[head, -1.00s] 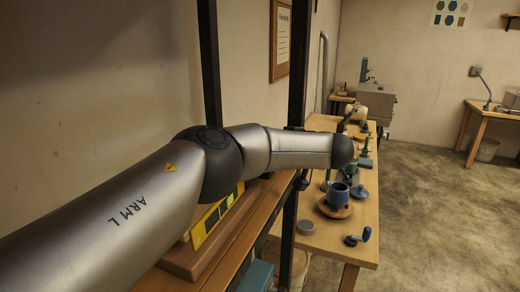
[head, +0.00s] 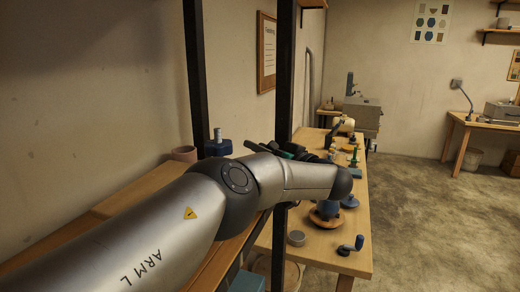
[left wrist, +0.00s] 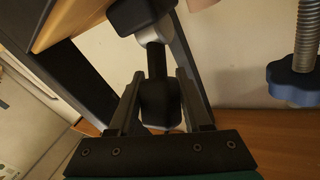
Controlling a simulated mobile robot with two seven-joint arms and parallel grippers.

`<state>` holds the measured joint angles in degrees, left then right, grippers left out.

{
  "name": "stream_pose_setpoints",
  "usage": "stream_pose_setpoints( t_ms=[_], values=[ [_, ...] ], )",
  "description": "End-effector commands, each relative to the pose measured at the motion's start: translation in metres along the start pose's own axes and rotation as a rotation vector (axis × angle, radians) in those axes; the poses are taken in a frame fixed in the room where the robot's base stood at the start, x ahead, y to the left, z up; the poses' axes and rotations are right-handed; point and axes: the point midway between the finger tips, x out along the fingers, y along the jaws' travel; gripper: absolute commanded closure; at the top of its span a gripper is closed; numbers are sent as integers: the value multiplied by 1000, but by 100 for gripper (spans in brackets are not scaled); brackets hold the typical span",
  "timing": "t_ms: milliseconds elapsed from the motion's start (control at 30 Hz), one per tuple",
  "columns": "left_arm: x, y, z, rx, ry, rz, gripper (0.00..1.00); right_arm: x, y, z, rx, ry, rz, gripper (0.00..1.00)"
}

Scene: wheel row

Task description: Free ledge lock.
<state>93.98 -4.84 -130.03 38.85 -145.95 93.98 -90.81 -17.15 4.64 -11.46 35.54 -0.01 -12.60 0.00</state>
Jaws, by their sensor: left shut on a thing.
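In the left wrist view my left gripper (left wrist: 160,92) is shut on a black handle (left wrist: 158,108). The handle's dark stem runs up to a grey and black joint (left wrist: 150,28) at a wooden edge; I take this to be the ledge lock, though no label shows. In the head view my left arm crosses the shelf, and dark and green parts near its far end are partly hidden, so the grip itself is not clear there. My right gripper is in neither view.
A blue knob (head: 218,148) with an upright threaded screw stands on the shelf; it also shows in the left wrist view (left wrist: 296,84). A pinkish round pot (head: 184,154) is beside it. Black posts frame the shelf. A cluttered wooden bench (head: 330,262) stands beyond; open floor lies right.

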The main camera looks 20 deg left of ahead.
Motion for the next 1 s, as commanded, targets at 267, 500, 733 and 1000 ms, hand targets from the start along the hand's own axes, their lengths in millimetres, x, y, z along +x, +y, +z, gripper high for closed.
stream_pose_setpoints(
  t_ms=[267,500,733,1000],
  values=[
    [0,0,-1,2,3,-1,34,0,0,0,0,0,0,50],
    [0,0,0,2,1,0,21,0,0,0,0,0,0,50],
    [-6,1,0,2,0,2,21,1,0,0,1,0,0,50],
    [-58,2,1,3,3,6,21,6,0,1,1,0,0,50]
  ],
)
